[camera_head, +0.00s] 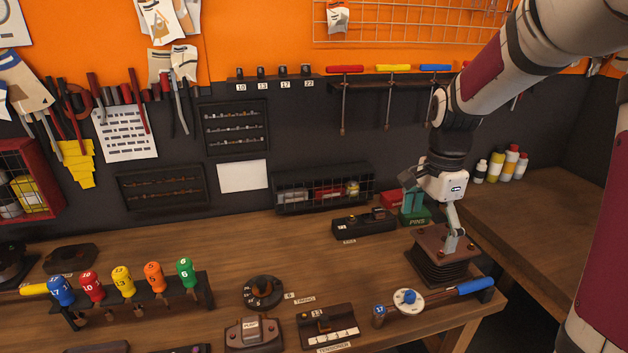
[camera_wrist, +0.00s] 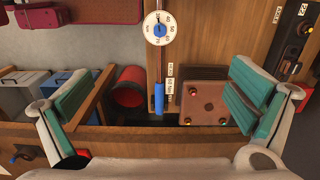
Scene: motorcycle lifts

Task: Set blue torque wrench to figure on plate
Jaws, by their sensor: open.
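The blue torque wrench lies at the right front of the bench, its blue handle (camera_head: 475,287) toward the right edge and its white round dial (camera_head: 408,297) to the left. In the wrist view the blue handle (camera_wrist: 158,99) points down and the dial (camera_wrist: 158,28) is at the top; its pointer setting is too small to read surely. A small white plate (camera_wrist: 170,85) with printed text stands beside the handle, its figure unclear. My gripper (camera_head: 432,205) is open and empty above the brown block; its teal pads (camera_wrist: 165,92) show wide apart, on either side of the handle.
The brown block (camera_head: 443,248) with bolts stands behind the wrench; it also shows in the wrist view (camera_wrist: 204,95). A screwdriver rack (camera_head: 140,297) is at left. A red bin (camera_wrist: 128,87) stands beyond the bench edge.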

